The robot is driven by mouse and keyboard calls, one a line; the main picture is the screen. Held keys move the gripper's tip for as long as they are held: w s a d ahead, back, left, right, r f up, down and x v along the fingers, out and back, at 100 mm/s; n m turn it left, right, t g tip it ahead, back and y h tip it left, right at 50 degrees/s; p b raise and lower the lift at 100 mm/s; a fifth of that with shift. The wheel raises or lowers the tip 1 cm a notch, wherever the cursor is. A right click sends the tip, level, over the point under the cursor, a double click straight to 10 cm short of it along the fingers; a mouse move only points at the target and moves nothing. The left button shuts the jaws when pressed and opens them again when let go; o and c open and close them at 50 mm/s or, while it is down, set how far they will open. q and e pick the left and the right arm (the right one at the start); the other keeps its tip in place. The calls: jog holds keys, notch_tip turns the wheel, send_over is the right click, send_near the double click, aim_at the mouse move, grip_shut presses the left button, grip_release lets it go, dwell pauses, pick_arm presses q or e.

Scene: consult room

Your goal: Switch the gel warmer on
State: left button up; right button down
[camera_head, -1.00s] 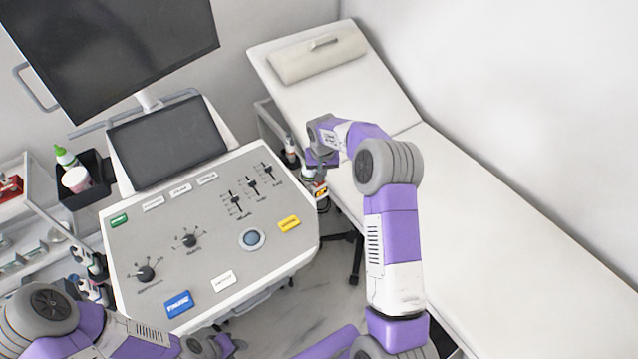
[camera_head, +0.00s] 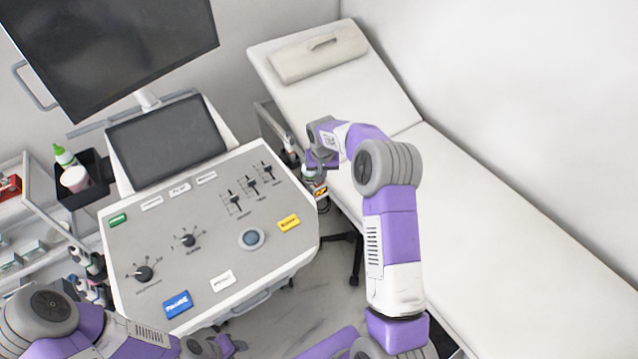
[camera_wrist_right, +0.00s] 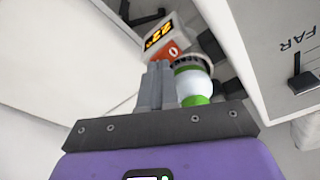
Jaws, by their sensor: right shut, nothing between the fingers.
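The gel warmer (camera_head: 321,192) hangs at the right side of the ultrasound console, with a small lit amber display. In the right wrist view its display (camera_wrist_right: 158,36) reads about 22, beside an orange-red switch (camera_wrist_right: 172,51) marked 0. A white bottle with a green part (camera_wrist_right: 194,86) sits in its dark round holder. My right gripper (camera_wrist_right: 158,68) is shut and empty, its fingertips close to the switch; contact cannot be told. In the head view my right wrist partly covers the warmer. My left gripper (camera_head: 212,347) is low at the bottom edge, its jaws unclear.
The console panel (camera_head: 215,265) has knobs, sliders and coloured buttons. A white examination couch (camera_head: 490,220) lies right of my right arm.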

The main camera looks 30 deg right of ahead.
jog(key=shift+f, duration=0.4)
jog(key=shift+s+r, duration=0.1)
jog(key=shift+r+p, duration=2.1)
jog(key=shift+r, duration=1.4)
